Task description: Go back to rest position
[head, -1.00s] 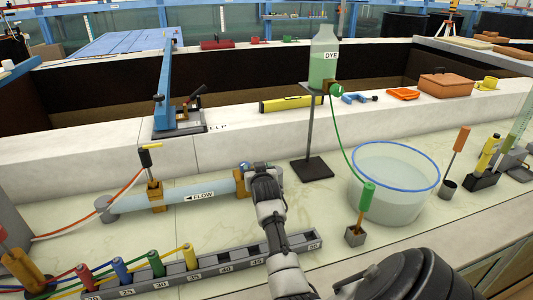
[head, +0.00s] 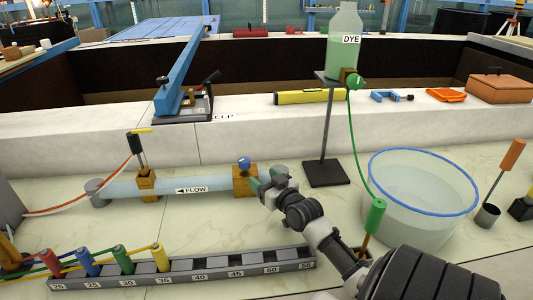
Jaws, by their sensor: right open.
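My right gripper (head: 264,183) is open, at the right end of the clear flow tube (head: 211,182). The tube is marked FLOW and lies across the counter in wooden blocks. The fingertips are close to the right wooden block (head: 245,181), which has a blue knob (head: 244,163) on top; I cannot tell whether they touch it. My right arm reaches in from the lower right. My left gripper is out of view.
A dye bottle (head: 344,58) stands on a dark stand, its green hose running down to a green-handled probe (head: 374,215). A clear, blue-rimmed basin (head: 420,225) is at right. A numbered rack (head: 215,279) holding coloured plugs is in front. Bare counter lies between tube and rack.

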